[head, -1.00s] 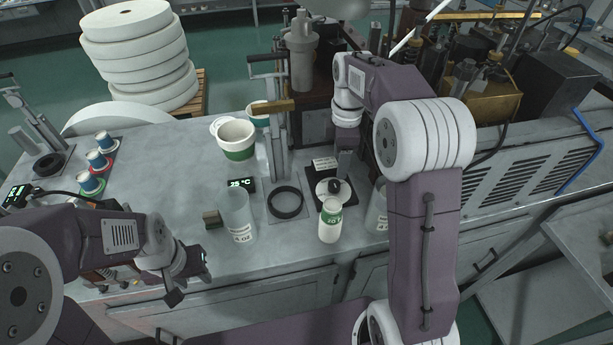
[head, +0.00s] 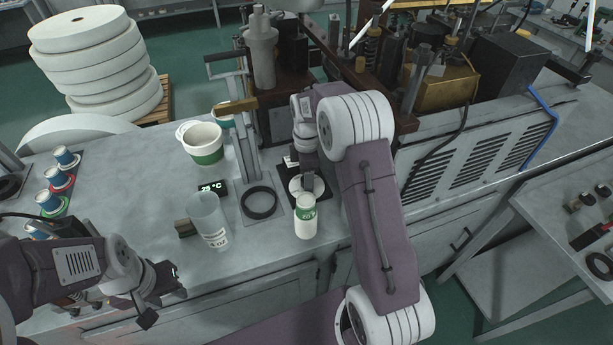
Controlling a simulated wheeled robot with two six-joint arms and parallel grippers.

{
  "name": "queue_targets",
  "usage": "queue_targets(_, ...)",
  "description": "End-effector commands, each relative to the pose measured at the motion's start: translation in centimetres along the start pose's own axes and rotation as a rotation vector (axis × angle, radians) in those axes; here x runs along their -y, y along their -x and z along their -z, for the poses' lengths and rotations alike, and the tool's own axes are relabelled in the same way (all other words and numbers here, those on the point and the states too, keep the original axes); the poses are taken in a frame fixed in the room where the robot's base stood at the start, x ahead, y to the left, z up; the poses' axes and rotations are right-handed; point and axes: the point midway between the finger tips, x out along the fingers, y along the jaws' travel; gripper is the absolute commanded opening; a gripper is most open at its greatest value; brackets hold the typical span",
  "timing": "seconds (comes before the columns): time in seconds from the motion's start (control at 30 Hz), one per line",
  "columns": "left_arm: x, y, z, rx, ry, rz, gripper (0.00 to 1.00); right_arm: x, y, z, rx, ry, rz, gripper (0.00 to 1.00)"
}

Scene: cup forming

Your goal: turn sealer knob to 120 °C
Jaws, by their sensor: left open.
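The green display (head: 212,188) reads about 25 °C and stands behind the clear measuring cup. A white round disc (head: 296,187) sits on a dark base behind the small bottle; the black knob seen on it earlier is now covered. My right gripper (head: 307,184) reaches down over this disc; its fingers are too small and hidden to tell their state, or whether they touch the knob. My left gripper (head: 172,281) is open and empty at the bench's front edge, left of the clear cup.
A clear cup (head: 209,222) and a white bottle with a green label (head: 306,218) stand near the front edge. A black ring (head: 259,203), an upright press, and a white-green tub (head: 203,144) stand close by. Small blue cups (head: 66,158) are at left.

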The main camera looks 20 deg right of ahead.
Motion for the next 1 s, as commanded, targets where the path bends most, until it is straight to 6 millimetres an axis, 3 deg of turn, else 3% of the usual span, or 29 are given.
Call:
queue_targets(0.2,0.0,0.0,0.0,0.000,0.000,0.000,0.41,0.0,-0.1,0.0,0.000,0.000,0.000,0.56)
queue_targets(0.4,0.0,0.0,0.0,0.000,0.000,0.000,0.41,0.0,-0.1,0.0,0.000,0.000,0.000,0.00)
queue_targets(0.73,0.0,0.4,0.0,0.000,0.000,0.000,0.41,0.0,0.1,0.0,0.000,-0.042,0.000,0.00)
queue_targets(1.0,0.0,1.5,0.1,0.000,0.000,0.000,0.41,0.0,0.2,0.0,0.000,-0.220,0.002,0.00)
